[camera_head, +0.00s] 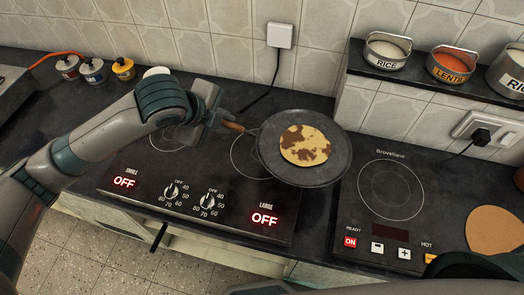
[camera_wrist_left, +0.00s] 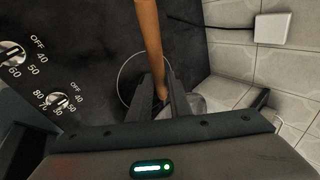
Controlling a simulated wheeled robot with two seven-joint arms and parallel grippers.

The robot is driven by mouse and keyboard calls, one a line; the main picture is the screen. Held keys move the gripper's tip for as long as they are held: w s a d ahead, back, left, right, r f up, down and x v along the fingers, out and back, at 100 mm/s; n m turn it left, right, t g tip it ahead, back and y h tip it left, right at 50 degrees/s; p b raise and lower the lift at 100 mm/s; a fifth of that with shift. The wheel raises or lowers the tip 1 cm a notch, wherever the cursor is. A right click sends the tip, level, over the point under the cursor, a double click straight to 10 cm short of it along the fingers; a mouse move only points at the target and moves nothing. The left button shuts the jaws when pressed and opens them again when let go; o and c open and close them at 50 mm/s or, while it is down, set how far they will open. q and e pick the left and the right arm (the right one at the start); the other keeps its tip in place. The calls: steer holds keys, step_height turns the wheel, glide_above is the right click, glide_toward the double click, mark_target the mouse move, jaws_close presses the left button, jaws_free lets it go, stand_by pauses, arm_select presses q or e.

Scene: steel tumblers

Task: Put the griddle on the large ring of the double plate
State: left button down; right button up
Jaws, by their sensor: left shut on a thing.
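The dark round griddle (camera_head: 335,160) has a browned flatbread (camera_head: 304,146) on it. My left gripper (camera_head: 222,123) is shut on its wooden handle (camera_head: 233,127), which also shows between the fingers in the left wrist view (camera_wrist_left: 150,40). The griddle covers the right part of the large ring (camera_head: 234,157) and reaches past the right side of the double plate (camera_head: 140,185). The ring's left arc shows. I cannot tell whether the griddle touches the plate. The small ring (camera_head: 160,146) is partly hidden by my left arm. My right gripper is not in view.
Both double plate displays read OFF. A single hob (camera_head: 390,190) stands close to the griddle's right, its ring bare. A tan round board (camera_head: 494,230) lies at far right. Labelled pots (camera_head: 388,50) sit on a shelf behind. A wall plug (camera_head: 280,35) has a hanging cord.

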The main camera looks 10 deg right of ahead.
arm_select(q)
steer(key=shift+r, duration=0.1)
steer(key=w+a+f+p, duration=0.1)
steer(key=w+a+f, duration=0.1)
steer(key=a, duration=0.1)
steer(key=w+a+f+p, duration=0.1)
steer(key=w+a+f, duration=0.1)
steer(key=w+a, duration=0.1)
steer(key=w+a+f+p, duration=0.1)
steer(key=w+a+f, duration=0.1)
steer(key=a+f, duration=0.1)
steer(key=shift+w+p, duration=0.2)
steer(key=shift+p, duration=0.1)
steer(key=shift+f, duration=0.1)
steer(key=shift+s+f+p, duration=0.1)
steer(key=shift+f+p, duration=0.75)
steer(key=shift+f, duration=0.75)
steer(key=shift+a+f, duration=0.1)
steer(key=shift+f, duration=0.3)
steer(key=c, duration=1.6)
jaws_free()
steer(key=shift+f, duration=0.15)
steer(key=shift+c, duration=0.2)
